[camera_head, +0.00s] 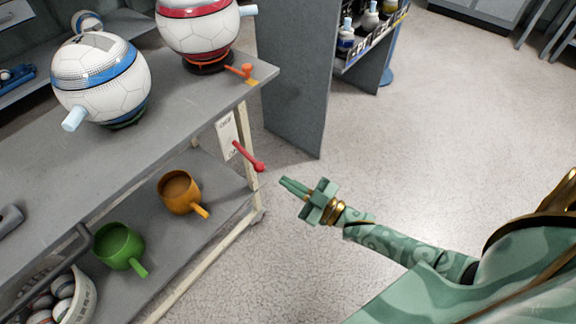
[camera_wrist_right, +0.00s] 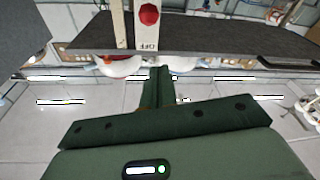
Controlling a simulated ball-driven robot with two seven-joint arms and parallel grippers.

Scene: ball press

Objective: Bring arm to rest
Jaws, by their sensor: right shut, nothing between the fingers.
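My right gripper (camera_head: 283,187) is shut and empty. It hangs in free air to the right of the shelf unit, just below and right of a red-knobbed lever (camera_head: 249,157). The lever sticks out of a white switch plate (camera_head: 228,131) on the end of the unit, and the fingers are apart from it. In the right wrist view my closed fingers (camera_wrist_right: 158,75) point toward the unit's end, where the red knob (camera_wrist_right: 149,14) shows beside an "OFF" label. My left gripper is in neither view.
Two white ball-shaped machines, one blue-striped (camera_head: 103,82) and one red-striped (camera_head: 199,30), stand on the grey top shelf. An orange mug (camera_head: 180,193), a green mug (camera_head: 119,247) and a bin of balls (camera_head: 79,303) are below. A grey panel (camera_head: 296,75) stands behind. The floor to the right is clear.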

